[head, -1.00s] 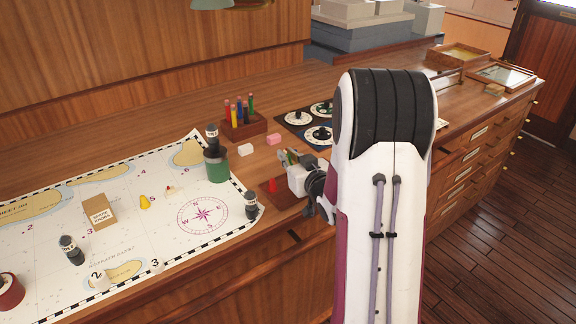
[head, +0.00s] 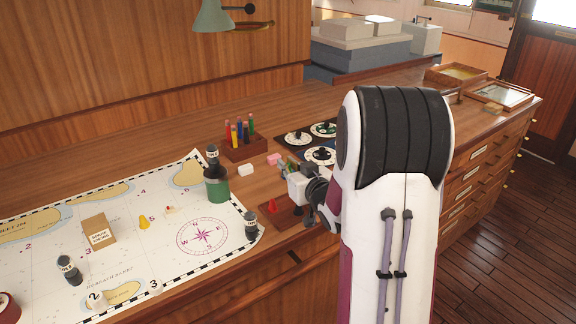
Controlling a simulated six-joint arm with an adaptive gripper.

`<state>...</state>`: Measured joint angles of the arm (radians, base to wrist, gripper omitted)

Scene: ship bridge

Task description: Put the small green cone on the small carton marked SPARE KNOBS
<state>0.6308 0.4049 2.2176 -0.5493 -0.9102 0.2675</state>
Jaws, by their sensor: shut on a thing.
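The small carton marked SPARE KNOBS (head: 97,231) stands on the chart at the left in the head view, with its top clear. My gripper (head: 285,167) is far to its right, beyond the chart's right edge, between the red cone and the dials. It is shut on the small green cone (head: 282,163), of which only a small greenish bit shows at the fingertips. The gripper's own body and wrist hide most of it. A yellow cone (head: 144,222) stands on the chart right of the carton. A red cone (head: 272,205) stands on a brown board (head: 286,219) below my gripper.
A pencil block (head: 244,148), a white block (head: 247,169) and dials (head: 298,139) lie behind.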

